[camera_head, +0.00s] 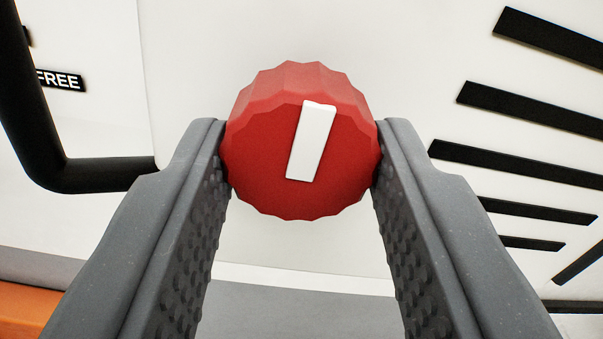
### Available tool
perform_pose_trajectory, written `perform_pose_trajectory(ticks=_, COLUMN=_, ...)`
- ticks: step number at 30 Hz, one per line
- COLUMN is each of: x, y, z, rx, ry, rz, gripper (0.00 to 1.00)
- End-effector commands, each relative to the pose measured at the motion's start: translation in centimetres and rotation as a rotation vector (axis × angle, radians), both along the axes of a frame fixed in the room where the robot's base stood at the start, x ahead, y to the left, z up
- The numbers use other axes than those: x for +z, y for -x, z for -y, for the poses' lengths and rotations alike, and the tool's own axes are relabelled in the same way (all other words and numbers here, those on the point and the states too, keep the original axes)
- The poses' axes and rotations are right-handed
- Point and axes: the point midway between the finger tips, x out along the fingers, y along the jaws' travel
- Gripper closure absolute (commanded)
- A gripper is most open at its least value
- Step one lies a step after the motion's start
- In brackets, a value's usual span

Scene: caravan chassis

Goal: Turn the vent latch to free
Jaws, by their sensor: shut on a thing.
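The vent latch is a red scalloped knob (265,150) on a white panel, in the upper middle of the view. A white pointer bar (311,142) on its face stands nearly upright, its top leaning slightly right. My gripper (302,160) is shut on the knob, with one grey, studded finger touching each side. A black label reading FREE (62,81) is on the white surface at the upper left, partly cut off by a black bar. The pointer does not point at this label. Any other label is out of view or hidden.
A bent black bar (100,175) comes in from the left and ends close to my left finger. Several black vent slots (520,117) fan out on the panel at the right. Grey and orange surfaces (25,308) lie along the bottom.

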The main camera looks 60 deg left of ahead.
Motion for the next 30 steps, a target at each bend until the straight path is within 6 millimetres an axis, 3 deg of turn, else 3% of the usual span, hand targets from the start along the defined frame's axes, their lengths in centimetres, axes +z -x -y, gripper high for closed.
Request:
perform_pose_trajectory(ticks=20, x=0.15, y=0.01, z=0.11, rx=-0.003, ry=-0.123, rz=-0.294, gripper=0.87)
perform_pose_trajectory(ticks=30, x=0.31, y=0.07, z=0.04, rx=-0.002, ry=-0.243, rz=-0.584, gripper=0.87)
